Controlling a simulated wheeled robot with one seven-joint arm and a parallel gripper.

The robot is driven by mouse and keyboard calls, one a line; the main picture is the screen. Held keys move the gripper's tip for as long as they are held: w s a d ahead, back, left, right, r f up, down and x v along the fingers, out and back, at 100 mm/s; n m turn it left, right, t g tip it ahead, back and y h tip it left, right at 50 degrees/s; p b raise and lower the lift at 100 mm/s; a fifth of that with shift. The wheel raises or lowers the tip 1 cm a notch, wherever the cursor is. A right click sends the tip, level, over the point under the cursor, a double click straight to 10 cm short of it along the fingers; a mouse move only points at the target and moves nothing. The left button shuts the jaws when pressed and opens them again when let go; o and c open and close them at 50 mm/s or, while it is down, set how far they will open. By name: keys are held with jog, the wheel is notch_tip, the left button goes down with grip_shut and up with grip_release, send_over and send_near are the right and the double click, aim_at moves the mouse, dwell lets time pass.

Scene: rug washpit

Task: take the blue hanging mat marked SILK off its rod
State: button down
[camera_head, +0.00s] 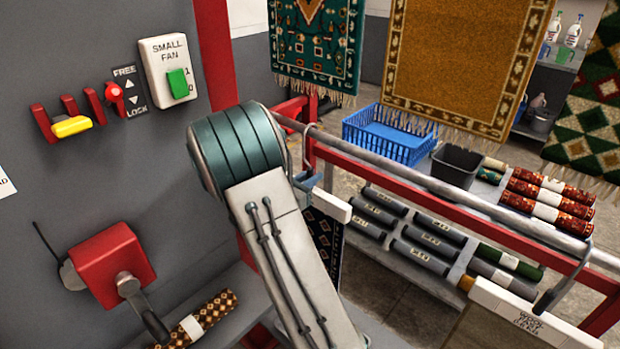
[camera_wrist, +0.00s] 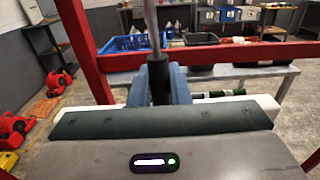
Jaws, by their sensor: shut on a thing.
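A dark blue patterned mat (camera_head: 328,245) hangs from a white bar (camera_head: 331,204) just right of my arm. My arm hides much of it, and no SILK marking is readable. The steel rod (camera_head: 440,180) runs from behind my wrist to the lower right. In the wrist view my gripper (camera_wrist: 160,85) is shut on the hanger's dark grip (camera_wrist: 159,80). Its metal stem (camera_wrist: 151,22) rises above, and the white bar (camera_wrist: 268,108) spans below. In the head view only a bit of my gripper (camera_head: 309,181) shows beside my wrist.
Another hanger with a white bar marked WOOL (camera_head: 520,312) hangs further right on the rod. Red frame rails (camera_head: 420,202) run close by. A blue basket (camera_head: 390,135), a black bin (camera_head: 456,165) and several rolled rugs stand behind. A grey control panel (camera_head: 110,150) is at left.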

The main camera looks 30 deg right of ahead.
jog(key=shift+r+p, duration=1.25)
jog(key=shift+r, duration=0.8)
jog(key=v, duration=1.5)
jog(key=shift+p, duration=0.45)
